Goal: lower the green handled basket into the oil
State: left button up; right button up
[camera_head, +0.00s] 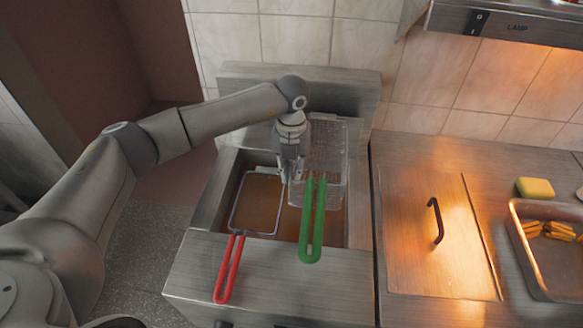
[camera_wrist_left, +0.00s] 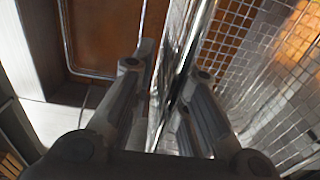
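The green handled basket (camera_head: 328,150) is a wire mesh basket at the right side of the fryer, sitting above the oil (camera_head: 335,225). Its green handle (camera_head: 312,225) reaches over the fryer's front. My left gripper (camera_head: 291,172) points down at the basket's left side. In the left wrist view, its open fingers (camera_wrist_left: 170,65) stand on either side of the basket's shiny wall, with a gap on the left. The mesh (camera_wrist_left: 255,65) fills the right of that view. My right gripper is out of view.
A red handled basket frame (camera_head: 255,232) sits low in the left of the fryer, its red handle (camera_head: 229,270) over the front. A steel lid with a dark handle (camera_head: 436,220) lies to the right. Beyond it are a yellow sponge (camera_head: 535,187) and a tray of fries (camera_head: 530,262).

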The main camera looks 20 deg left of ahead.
pick_arm(q)
grip_shut()
jog(key=o, duration=0.5)
grip_release()
notch_tip(320, 180, up, 12)
jog(key=shift+f, duration=0.1)
